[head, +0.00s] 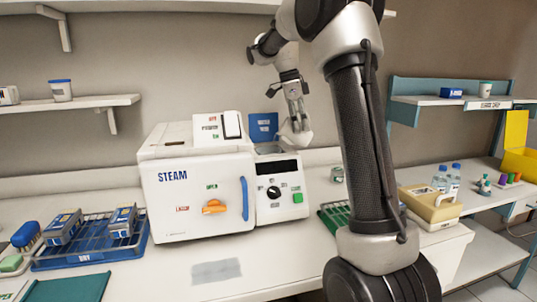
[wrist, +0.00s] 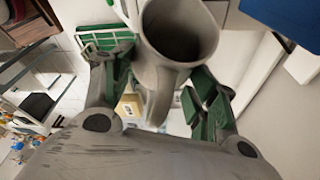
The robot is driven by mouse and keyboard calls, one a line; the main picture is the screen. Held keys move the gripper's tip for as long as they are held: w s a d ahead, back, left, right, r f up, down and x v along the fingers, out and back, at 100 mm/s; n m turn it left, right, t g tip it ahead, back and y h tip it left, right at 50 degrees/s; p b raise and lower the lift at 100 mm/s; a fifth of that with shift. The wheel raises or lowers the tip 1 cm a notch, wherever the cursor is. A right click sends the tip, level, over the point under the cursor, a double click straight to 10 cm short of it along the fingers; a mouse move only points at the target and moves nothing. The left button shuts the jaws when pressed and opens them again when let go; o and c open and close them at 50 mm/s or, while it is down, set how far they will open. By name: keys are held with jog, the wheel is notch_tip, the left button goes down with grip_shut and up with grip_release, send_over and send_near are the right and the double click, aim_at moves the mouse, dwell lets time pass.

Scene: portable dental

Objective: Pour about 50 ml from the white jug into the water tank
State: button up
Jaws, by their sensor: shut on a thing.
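My gripper (head: 294,104) is shut on the handle of the white jug (head: 296,132), just above the right part of the steam machine. In the wrist view, the jug (wrist: 150,30) has its handle between the green-padded fingers of my gripper (wrist: 160,85). The jug looks tilted, and its mouth shows dark inside; I cannot tell the water level. The water tank (head: 268,149) is the opening in the top of the machine's right part, with its blue lid (head: 263,126) standing up behind it. The jug is beside and over the tank's right side. No stream of water is visible.
The white steam machine (head: 200,195) stands on the counter (head: 215,270). A blue wire tray (head: 140,245) with packs is at left. A beige box (head: 430,205) and bottles (head: 447,178) are at right. Wall shelves (head: 110,101) hang on both sides.

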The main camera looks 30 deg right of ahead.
jog(key=shift+a+r+h+p, duration=0.1)
jog(key=shift+r+h+p, duration=0.2)
jog(key=shift+p, duration=0.1)
dwell(0.6)
